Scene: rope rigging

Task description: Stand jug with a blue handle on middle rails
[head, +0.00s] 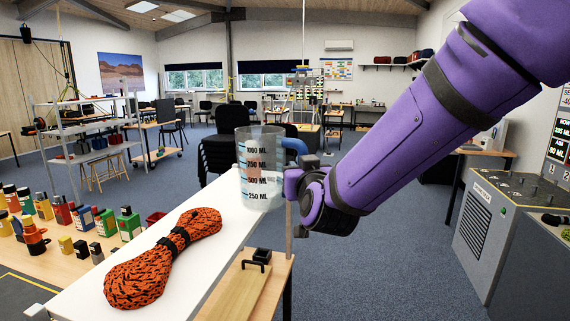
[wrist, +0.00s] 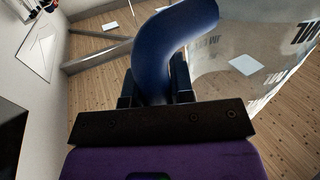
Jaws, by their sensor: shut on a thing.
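The clear jug (head: 258,175) has black volume marks and a blue handle (head: 295,146). It is upright over the right edge of a long white surface; I cannot tell whether its base touches it. My gripper (head: 303,166) comes in from the right and is shut on the handle. In the wrist view, the curved blue handle (wrist: 172,40) passes between my fingers (wrist: 155,92), with the jug's clear wall (wrist: 240,60) to the right. I cannot make out for sure which parts are the middle rails.
A coil of orange rope (head: 160,262) lies on the white surface (head: 195,290), left of the jug. Several small bottles and boxes stand on a table at left. A grey rack (head: 88,145) stands behind them. A grey cabinet (head: 490,235) is at right, with open carpet before it.

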